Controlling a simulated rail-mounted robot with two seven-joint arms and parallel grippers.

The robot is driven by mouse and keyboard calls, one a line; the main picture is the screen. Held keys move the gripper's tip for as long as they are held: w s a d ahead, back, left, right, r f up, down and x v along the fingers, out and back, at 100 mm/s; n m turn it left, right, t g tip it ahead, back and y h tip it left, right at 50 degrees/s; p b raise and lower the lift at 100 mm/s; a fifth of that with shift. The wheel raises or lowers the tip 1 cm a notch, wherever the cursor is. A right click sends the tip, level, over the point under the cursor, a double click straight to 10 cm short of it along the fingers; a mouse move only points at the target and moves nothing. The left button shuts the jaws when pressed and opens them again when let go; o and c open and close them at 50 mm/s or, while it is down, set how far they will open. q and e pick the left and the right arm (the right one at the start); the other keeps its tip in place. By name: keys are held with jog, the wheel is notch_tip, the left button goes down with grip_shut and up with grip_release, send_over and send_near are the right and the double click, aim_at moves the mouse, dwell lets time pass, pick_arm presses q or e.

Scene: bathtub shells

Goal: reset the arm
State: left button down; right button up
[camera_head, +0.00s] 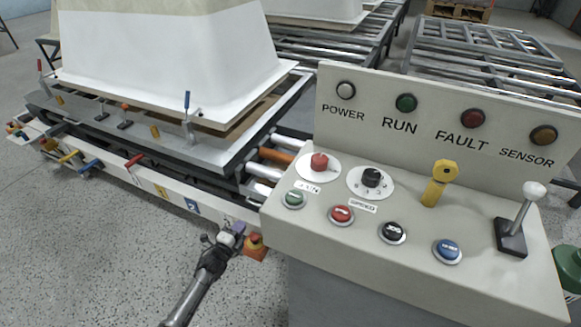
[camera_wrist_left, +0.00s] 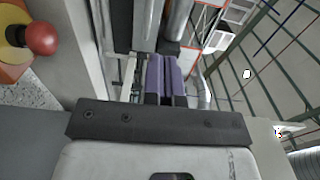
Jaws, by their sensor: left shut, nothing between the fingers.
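My left arm comes in from the bottom of the head view, over the grey floor. Its gripper (camera_head: 234,232) is beside the front edge of the conveyor frame, just left of a red stop button on a yellow and orange base (camera_head: 254,246). In the left wrist view the two purple fingers (camera_wrist_left: 163,76) are pressed together with nothing between them. The red stop button (camera_wrist_left: 41,38) shows there at the upper left, apart from the fingers. My right gripper is not in view.
A beige control panel (camera_head: 400,262) with lamps, knobs, push buttons and a lever stands right of my left gripper. A white tub shell (camera_head: 170,50) sits on the conveyor frame (camera_head: 200,160), which has several coloured clamps. The floor at lower left is clear.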

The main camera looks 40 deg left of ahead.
pick_arm(q)
jog(key=s+a+f+n+g+y, duration=0.35)
jog(key=n+g, duration=0.35)
jog(key=n, duration=0.3)
jog(key=s+d+r+n+g+h+p, duration=0.25)
jog(key=s+d+r+p, duration=0.25)
jog(key=d+r, duration=0.75)
jog(key=s+d+r+n+g+h+p, duration=0.2)
jog(key=s+d+r+h+p, duration=0.3)
jog(key=d+r, duration=0.75)
jog(key=s+d+r+m+g+h+p, duration=0.1)
jog(key=s+d+r+p, duration=0.35)
jog(key=s+p, duration=0.2)
jog(key=s+d+r+m+g+p, duration=0.1)
jog(key=s+d+r+p, duration=0.2)
jog(key=s+d+p, duration=0.35)
notch_tip(320, 180, up, 37)
jog(key=p, duration=3.7)
jog(key=shift+w+a+f, duration=0.15)
jog(key=shift+w+a, duration=0.05)
jog(key=shift+a, duration=0.25)
